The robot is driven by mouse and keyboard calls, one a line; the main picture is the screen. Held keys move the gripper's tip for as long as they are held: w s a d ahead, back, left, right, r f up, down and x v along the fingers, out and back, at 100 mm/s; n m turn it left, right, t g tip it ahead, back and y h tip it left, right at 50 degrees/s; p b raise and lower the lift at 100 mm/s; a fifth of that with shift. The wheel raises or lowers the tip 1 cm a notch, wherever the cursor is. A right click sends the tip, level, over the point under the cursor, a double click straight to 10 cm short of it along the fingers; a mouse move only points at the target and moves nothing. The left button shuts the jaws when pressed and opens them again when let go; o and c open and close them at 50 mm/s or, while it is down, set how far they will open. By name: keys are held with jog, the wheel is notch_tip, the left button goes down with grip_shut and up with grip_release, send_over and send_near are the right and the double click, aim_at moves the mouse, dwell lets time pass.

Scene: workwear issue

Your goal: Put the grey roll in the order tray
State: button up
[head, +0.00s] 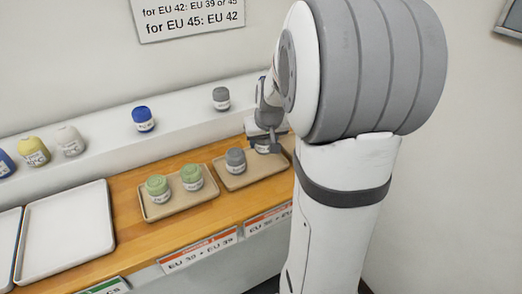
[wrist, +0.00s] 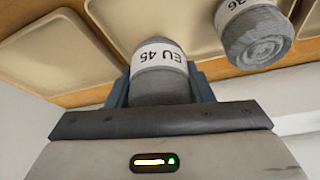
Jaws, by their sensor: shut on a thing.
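My gripper (wrist: 160,92) is shut on a grey roll (wrist: 158,70) with a white band that reads EU 45. In the head view my gripper (head: 266,140) is over the right tan tray (head: 225,182), low, with the held roll mostly hidden by it. Whether the roll touches the tray I cannot tell. Another grey roll (head: 235,161) stands in that tray, left of the gripper; it also shows in the wrist view (wrist: 258,38). A third grey roll (head: 221,99) stands on the white ledge. No readable sign names the order tray.
The left tan tray (head: 153,215) holds two green rolls (head: 158,188). A large pale tray (head: 66,233) at the left is empty; another shows partly beside it. Blue (head: 143,119), white (head: 70,141) and yellow (head: 34,151) rolls stand on the ledge (head: 180,114).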

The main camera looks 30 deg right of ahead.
aim_at(263, 149)
jog(key=shift+f, duration=1.75)
jog(key=shift+f+b, duration=0.15)
jog(key=shift+b, duration=0.15)
jog(key=o, duration=0.7)
